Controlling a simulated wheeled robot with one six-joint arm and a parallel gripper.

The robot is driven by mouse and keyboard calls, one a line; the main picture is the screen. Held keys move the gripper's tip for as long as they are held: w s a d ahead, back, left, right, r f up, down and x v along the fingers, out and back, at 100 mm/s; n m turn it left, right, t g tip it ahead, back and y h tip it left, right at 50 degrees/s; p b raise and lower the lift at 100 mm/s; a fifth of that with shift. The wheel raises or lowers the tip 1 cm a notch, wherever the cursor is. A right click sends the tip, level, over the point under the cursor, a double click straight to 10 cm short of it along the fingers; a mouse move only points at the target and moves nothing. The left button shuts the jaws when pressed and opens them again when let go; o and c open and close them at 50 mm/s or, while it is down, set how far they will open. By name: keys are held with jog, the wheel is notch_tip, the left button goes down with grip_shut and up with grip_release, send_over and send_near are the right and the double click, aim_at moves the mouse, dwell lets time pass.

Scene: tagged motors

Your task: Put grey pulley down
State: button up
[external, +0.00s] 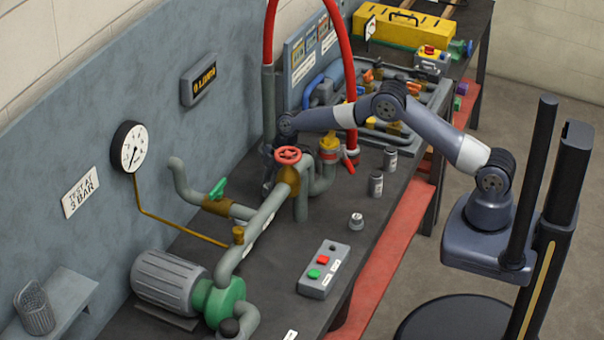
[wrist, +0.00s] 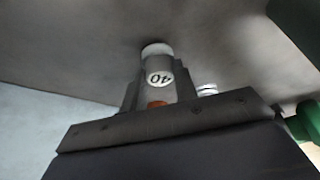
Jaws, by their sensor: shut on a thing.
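In the wrist view, my gripper (wrist: 157,92) is shut on a pale grey round piece, which I take as the grey pulley (wrist: 156,50). It carries a white label reading 40, seen upside down, and an orange patch shows low between the jaws. In the external view, my gripper (external: 268,172) points down behind the red handwheel and the pipes, near the wall panel. The pulley is hidden there, and whether it touches the bench top cannot be told.
Pipes with a red handwheel (external: 287,155) stand close in front of my gripper. Small grey cylinders (external: 376,184) and a small round metal piece (external: 356,220) stand on the dark bench. A button box (external: 324,270) and a green-ended motor (external: 175,283) are nearer.

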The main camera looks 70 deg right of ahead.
jog(key=shift+f, duration=0.15)
jog(key=o, duration=1)
jog(key=shift+r, duration=0.2)
jog(key=b+v, duration=0.2)
jog(key=v, duration=1)
jog(key=shift+f, duration=0.1)
